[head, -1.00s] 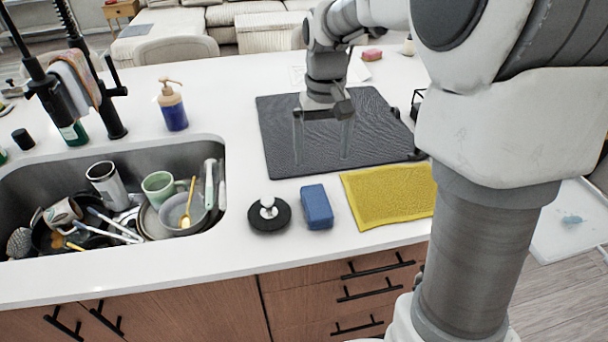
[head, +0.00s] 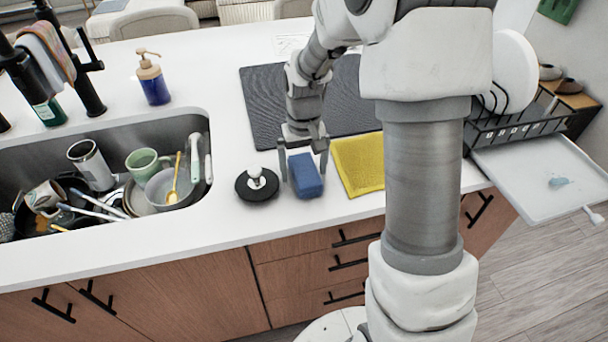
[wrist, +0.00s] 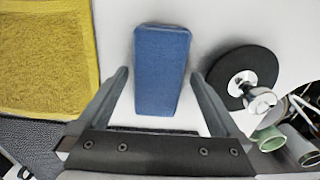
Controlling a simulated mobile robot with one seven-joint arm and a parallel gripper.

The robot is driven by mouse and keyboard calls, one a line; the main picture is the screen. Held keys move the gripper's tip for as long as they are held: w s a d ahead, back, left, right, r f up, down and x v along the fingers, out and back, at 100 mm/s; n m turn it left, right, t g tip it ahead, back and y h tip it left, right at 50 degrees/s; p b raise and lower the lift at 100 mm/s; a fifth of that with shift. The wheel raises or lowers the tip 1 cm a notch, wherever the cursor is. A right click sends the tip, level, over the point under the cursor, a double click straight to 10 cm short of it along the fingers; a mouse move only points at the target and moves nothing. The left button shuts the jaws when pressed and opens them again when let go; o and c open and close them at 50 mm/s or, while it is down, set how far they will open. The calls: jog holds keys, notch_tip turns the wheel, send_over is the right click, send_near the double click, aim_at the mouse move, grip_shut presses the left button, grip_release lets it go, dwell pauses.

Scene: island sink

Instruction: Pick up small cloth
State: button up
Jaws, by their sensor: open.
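A small blue block-shaped piece (head: 305,178), like a folded cloth or sponge, lies on the white counter near its front edge. It also shows in the middle of the wrist view (wrist: 161,65). A flat yellow cloth (head: 360,165) lies to its right, partly hidden by my arm; it is at the upper left in the wrist view (wrist: 45,55). My gripper (head: 303,166) is open and points down at the blue piece. Its fingers lie on either side of the blue piece in both views, with nothing held. The height of the fingertips above the counter is hard to tell.
A black disc with a metal knob (head: 257,184) sits close left of the blue piece. The sink (head: 100,135) at left holds several dishes. A dark mat (head: 262,105) lies behind. A dish rack (head: 520,128) and white tray (head: 550,180) are at right.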

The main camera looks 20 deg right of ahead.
aim_at(306, 167)
jog(key=shift+f, duration=0.45)
jog(key=shift+c, duration=0.2)
jog(key=c, duration=1.2)
jog(key=shift+c, duration=0.2)
jog(key=shift+r, duration=0.45)
jog(key=r, duration=0.3)
jog(key=shift+w+d+r+p, duration=0.25)
jog(key=shift+d+r+p, duration=0.05)
jog(key=shift+r, duration=0.1)
jog(key=w+d+r+p, duration=0.1)
jog(key=w+d+r, duration=0.5)
jog(key=d, duration=0.2)
jog(key=shift+w+d+r, duration=0.15)
jog(key=shift+w+d, duration=0.05)
jog(key=shift+d, duration=0.2)
